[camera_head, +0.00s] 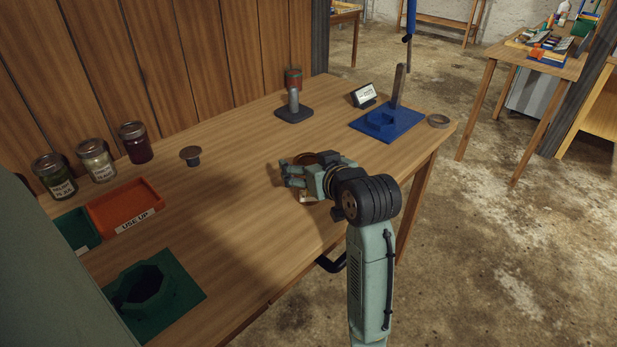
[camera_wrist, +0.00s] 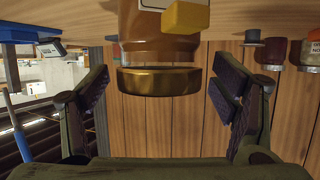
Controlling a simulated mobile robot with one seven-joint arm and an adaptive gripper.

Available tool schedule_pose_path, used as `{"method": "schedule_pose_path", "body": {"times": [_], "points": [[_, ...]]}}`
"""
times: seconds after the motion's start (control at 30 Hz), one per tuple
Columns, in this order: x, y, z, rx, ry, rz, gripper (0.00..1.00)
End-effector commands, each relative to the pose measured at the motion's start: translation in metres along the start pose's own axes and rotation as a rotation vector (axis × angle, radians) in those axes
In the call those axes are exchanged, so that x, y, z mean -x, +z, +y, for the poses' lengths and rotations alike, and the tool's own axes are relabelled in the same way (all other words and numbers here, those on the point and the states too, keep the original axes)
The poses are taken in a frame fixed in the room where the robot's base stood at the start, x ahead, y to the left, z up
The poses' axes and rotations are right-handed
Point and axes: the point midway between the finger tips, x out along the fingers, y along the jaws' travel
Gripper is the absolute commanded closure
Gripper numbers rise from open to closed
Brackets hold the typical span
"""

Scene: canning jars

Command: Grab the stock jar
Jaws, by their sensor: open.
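A jar with brown contents and a gold lid (camera_wrist: 158,81) shows in the wrist view, upside down in that picture. It has a pale label and a yellow tag (camera_wrist: 187,17); I cannot read the label, so I cannot confirm it is the stock jar. My gripper (camera_wrist: 163,88) is open, with one finger on each side of the lid and a gap on both sides. In the head view, my gripper (camera_head: 292,177) is low over the table's right part and hides most of this jar; only a bit of its brown lid (camera_head: 328,157) shows.
Labelled jars (camera_head: 95,160) stand by the wood wall at left, near an orange "USE UP" tray (camera_head: 160,196) and a green tray (camera_head: 78,232). A green holder (camera_head: 160,300) is at front left. A blue base with a post (camera_head: 388,122) and a grey stand (camera_head: 294,112) are behind.

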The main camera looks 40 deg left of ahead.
Motion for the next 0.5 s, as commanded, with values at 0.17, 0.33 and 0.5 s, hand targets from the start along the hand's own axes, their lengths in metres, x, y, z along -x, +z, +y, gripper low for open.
{"method": "schedule_pose_path", "body": {"times": [0.17,0.33,0.5], "points": [[-0.0077,0.0006,0.0001,0.001,0.001,0.000,0.20],[-0.0075,0.0006,0.0002,0.001,0.001,0.000,0.22],[-0.0073,0.0005,0.0002,0.001,0.001,0.000,0.33]]}}
